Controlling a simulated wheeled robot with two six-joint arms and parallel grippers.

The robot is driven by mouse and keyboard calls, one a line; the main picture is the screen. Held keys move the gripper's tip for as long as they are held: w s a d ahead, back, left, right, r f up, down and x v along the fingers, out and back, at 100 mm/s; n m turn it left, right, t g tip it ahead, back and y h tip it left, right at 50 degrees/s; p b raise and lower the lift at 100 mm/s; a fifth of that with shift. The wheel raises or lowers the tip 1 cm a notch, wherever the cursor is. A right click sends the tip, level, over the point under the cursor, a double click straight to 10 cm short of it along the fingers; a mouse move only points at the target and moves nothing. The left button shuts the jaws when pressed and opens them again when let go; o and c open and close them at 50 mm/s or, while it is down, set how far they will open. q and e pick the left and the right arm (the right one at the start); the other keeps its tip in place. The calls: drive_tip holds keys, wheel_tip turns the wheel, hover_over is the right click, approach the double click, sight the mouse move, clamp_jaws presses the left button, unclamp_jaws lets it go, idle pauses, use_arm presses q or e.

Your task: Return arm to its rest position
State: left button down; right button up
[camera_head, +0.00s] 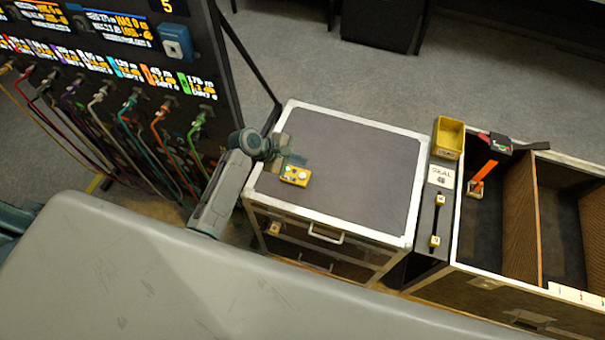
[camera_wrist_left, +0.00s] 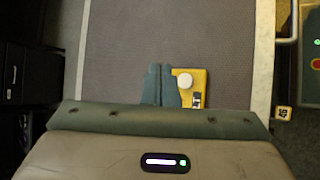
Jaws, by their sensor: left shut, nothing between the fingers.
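My left arm comes in from the left in the head view. Its gripper (camera_head: 297,159) is over the left part of the dark-topped case (camera_head: 360,165). In the left wrist view its two fingers (camera_wrist_left: 160,75) are together with nothing between them. A small yellow device (camera_head: 295,176) with a white round knob sits right beside the fingers. It also shows in the left wrist view (camera_wrist_left: 188,78), just right of the fingertips; I cannot tell if they touch. My right gripper is in neither view.
A panel (camera_head: 110,60) with hanging coloured cables stands at the left. An open case (camera_head: 520,190) with wooden dividers is at the right, with a yellow bin (camera_head: 449,138) and an orange-strapped item (camera_head: 482,178) near its left side. Most of the dark case top is clear.

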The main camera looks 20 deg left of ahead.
use_arm(q)
drive_tip(key=s+a+r+m+y, duration=0.3)
drive_tip(key=s+m, duration=0.3)
drive_tip(key=s, duration=0.4)
drive_tip(key=s+a+r+m+g+y, duration=0.1)
drive_tip(key=s+a+r+m+y, duration=0.3)
drive_tip(key=s, duration=0.6)
drive_tip(key=s+a+r+m+y, duration=0.1)
drive_tip(key=s+a+r+m, duration=0.2)
drive_tip(key=s+m, duration=0.55)
wheel_tip(320, 180, down, 35)
drive_tip(key=s+a+n+g+b, duration=0.1)
drive_tip(key=a+n+g+b, duration=0.1)
drive_tip(key=b, duration=0.3)
drive_tip(key=s+f+b, duration=0.2)
drive_tip(key=s+f, duration=0.7)
drive_tip(key=f, duration=0.3)
drive_tip(key=s+a+f+g+b, duration=0.1)
drive_tip(key=s+f+b, duration=0.2)
drive_tip(key=s+f, duration=0.7)
wheel_tip(320, 180, down, 3)
drive_tip(key=shift+a+f, duration=0.1)
drive_tip(key=shift+a, duration=0.2)
